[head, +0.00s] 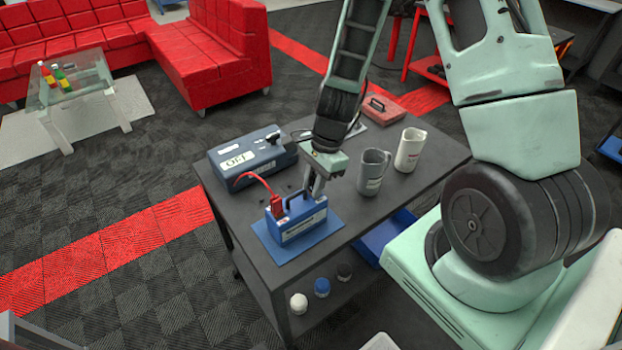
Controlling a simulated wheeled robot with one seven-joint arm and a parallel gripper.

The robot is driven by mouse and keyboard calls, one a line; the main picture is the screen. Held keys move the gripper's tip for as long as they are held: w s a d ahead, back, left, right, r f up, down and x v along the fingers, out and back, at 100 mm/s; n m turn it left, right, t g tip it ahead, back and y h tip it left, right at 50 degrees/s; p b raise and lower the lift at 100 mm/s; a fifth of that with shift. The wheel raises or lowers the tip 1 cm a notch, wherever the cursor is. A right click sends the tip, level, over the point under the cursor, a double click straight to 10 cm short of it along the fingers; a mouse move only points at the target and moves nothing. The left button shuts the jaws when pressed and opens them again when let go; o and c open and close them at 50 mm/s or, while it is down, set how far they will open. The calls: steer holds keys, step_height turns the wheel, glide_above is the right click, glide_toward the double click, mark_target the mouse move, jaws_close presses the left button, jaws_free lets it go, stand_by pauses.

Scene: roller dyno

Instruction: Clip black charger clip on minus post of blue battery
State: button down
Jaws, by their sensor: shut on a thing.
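The blue battery (303,230) stands upright on a blue mat (268,238) on the dark table. A red clip (277,207) sits at its left end, with a red cable running to the blue-grey charger (246,158) behind. My gripper (317,193) points down at the right end of the battery's top, by the minus-post side. It is shut on the black charger clip, which is too small and covered to make out clearly. The minus post is hidden by the fingers. I cannot tell whether the clip touches it.
A grey mug (373,172) stands close to the right of my gripper, with a white mug (410,150) beyond it. A red case (382,110) lies at the table's back.

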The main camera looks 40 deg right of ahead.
stand_by(0.4)
steer(key=c, duration=1.2)
jaws_free()
steer(key=v, duration=1.7)
steer(key=shift+w+r+p, duration=0.15)
steer(key=shift+r+p, duration=0.1)
steer(key=shift+p, duration=0.15)
steer(key=s+a+r+n+h, duration=0.1)
steer(key=s+a+n, duration=0.3)
steer(key=a+n, duration=0.25)
steer(key=s+a+r+n, duration=0.1)
steer(key=s+a+n, duration=0.2)
steer(key=a+n, duration=0.4)
steer(key=s+a+n, duration=0.2)
steer(key=s+n, duration=0.2)
steer(key=s+a+n+h, duration=0.1)
steer(key=s+a+n, duration=0.2)
steer(key=n, duration=0.1)
steer(key=s+a+n, duration=0.3)
steer(key=s+n, duration=0.1)
steer(key=shift+s+a+r, duration=0.25)
steer(key=shift+s+r, duration=0.1)
steer(key=shift+r, duration=0.05)
